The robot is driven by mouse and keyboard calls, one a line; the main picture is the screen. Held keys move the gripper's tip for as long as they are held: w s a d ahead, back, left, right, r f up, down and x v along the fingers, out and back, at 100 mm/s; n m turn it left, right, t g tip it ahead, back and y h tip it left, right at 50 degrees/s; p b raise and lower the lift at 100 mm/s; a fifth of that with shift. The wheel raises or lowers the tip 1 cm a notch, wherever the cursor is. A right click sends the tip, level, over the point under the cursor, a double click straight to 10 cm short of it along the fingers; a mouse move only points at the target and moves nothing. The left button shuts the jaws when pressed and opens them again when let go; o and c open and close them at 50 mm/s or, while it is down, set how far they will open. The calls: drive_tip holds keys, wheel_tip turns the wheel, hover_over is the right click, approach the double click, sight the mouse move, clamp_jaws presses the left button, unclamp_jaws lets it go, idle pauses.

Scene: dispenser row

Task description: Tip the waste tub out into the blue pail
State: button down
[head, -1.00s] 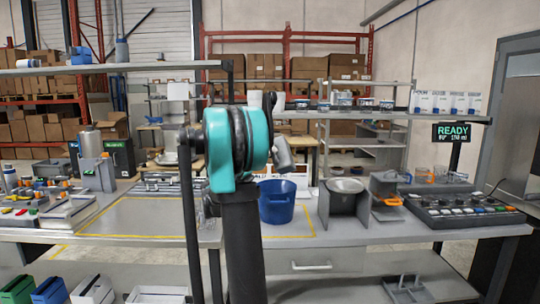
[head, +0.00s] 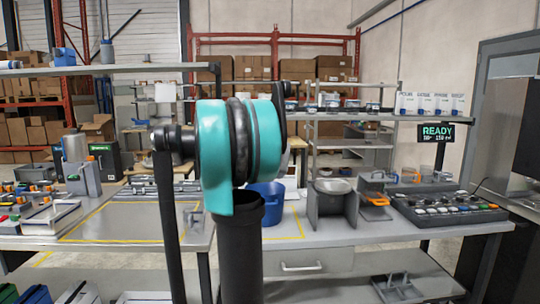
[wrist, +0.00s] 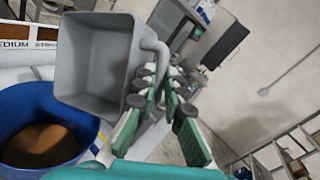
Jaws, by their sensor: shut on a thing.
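The waste tub (wrist: 95,62) is a grey, square-mouthed tub with a side handle. In the wrist view its mouth faces the camera, and I see only bare grey walls inside. My gripper (wrist: 161,82) is shut on its handle, right of the tub. The blue pail (wrist: 75,112) is at the lower left of the wrist view, with brown material (wrist: 40,146) in its bottom. The tub appears up beside the pail's rim; the gap is unclear. In the head view the pail (head: 266,198) stands on the bench, partly behind my arm, which hides tub and gripper.
A grey stand with a metal bowl (head: 332,187) is right of the pail, and a button panel (head: 447,207) is further right. A yellow-outlined bench area (head: 125,222) left of my arm is mostly clear. A shelf (head: 350,115) runs behind.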

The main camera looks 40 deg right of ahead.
drive_tip(key=s+d+f+m+t+y, duration=0.2)
drive_tip(key=s+d+m+y, duration=0.1)
drive_tip(key=d+y, duration=0.2)
drive_tip(key=s+d+f+m+t+y, duration=0.2)
drive_tip(key=s+d+f+y, duration=0.1)
drive_tip(key=d+y, duration=0.3)
drive_tip(key=shift+s+f+m+t+y, duration=0.3)
drive_tip(key=shift+s+m+y, duration=0.1)
drive_tip(key=shift+y, duration=0.5)
drive_tip(key=shift+a, duration=0.1)
